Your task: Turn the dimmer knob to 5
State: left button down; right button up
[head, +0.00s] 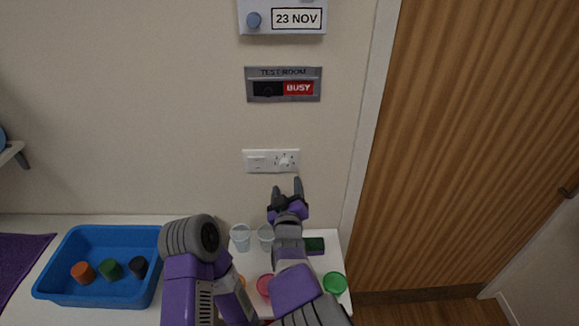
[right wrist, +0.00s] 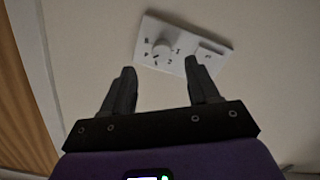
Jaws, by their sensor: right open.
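The white dimmer knob (head: 284,161) sits at the right of a white wall plate (head: 249,154), with marks around it. In the right wrist view the knob (right wrist: 161,49) and plate (right wrist: 183,67) appear turned over, with digits around the knob; its exact setting is too small to tell. My right gripper (head: 287,186) is open and empty just below the plate in the head view. In the right wrist view its fingertips (right wrist: 159,70) stand apart on either side of the knob, without visible contact. My left gripper is not in view.
A "TEST ROOM" sign (head: 283,72) showing "BUSY" and a date panel (head: 297,18) are above. A counter holds a blue tray (head: 95,296) with several coloured pieces, clear cups (head: 240,240) and a green round piece (head: 335,283). A wooden door (head: 470,150) stands right.

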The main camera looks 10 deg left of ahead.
aim_at(285, 167)
jog(key=shift+a+r+x, duration=0.1)
jog(key=shift+r+x, duration=0.05)
jog(key=shift+x, duration=1.1)
jog(key=shift+a+r+x, duration=0.1)
jog(key=shift+x, duration=1.2)
jog(key=shift+a+r+x, duration=0.1)
jog(key=shift+r+x, duration=0.05)
jog(key=shift+x, duration=1.1)
jog(key=c, duration=1)
jog(key=shift+f+m+b, duration=0.1)
jog(key=shift+m+b, duration=0.5)
jog(key=shift+c, duration=0.2)
jog(key=m+b, duration=0.2)
jog(key=m, duration=0.1)
jog(key=shift+d, duration=0.1)
jog(key=m+b, duration=0.3)
jog(key=m, duration=0.2)
jog(key=shift+m, duration=0.3)
